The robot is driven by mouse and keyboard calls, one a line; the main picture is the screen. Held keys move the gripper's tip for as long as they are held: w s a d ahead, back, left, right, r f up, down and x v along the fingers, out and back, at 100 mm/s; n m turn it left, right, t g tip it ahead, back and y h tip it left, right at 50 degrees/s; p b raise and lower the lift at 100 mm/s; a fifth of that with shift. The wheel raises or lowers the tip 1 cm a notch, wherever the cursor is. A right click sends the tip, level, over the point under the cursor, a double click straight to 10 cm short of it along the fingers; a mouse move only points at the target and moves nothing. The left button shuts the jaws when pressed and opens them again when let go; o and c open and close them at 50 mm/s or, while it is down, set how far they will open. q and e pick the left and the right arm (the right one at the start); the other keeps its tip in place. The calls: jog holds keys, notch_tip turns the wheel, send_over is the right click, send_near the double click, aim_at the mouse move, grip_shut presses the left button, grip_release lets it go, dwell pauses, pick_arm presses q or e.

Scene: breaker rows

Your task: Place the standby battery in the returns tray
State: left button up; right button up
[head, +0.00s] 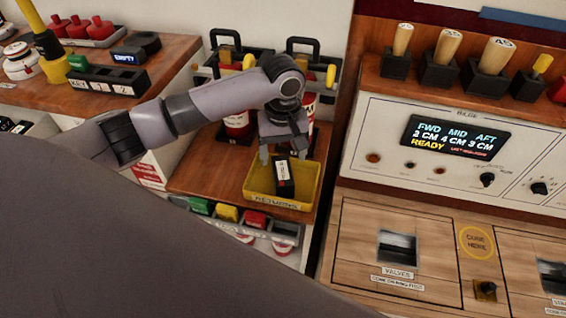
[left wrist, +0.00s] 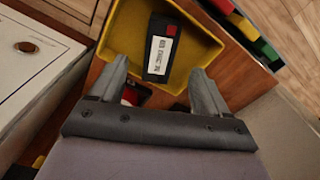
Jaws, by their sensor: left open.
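The standby battery (head: 285,182) is a black block with a white label and a small red mark. It is inside the yellow returns tray (head: 277,202), and it also shows in the left wrist view (left wrist: 161,50) within the tray's yellow walls (left wrist: 205,45). Its label faces up toward the wrist camera. My left gripper (head: 284,154) is open just above the tray. In the left wrist view its two fingertips (left wrist: 158,68) stand apart on either side of the battery's near end, not closed on it. My right gripper is not in view.
The tray stands on a wooden shelf, with red cylinders (head: 237,125) in racks behind it. A row of green, yellow and red blocks (head: 228,213) runs along the shelf's front. A control panel (head: 430,160) stands to the right.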

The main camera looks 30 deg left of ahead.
aim_at(283, 172)
pick_arm(q)
notch_tip(283, 172, up, 4)
jog(key=shift+r, duration=0.25)
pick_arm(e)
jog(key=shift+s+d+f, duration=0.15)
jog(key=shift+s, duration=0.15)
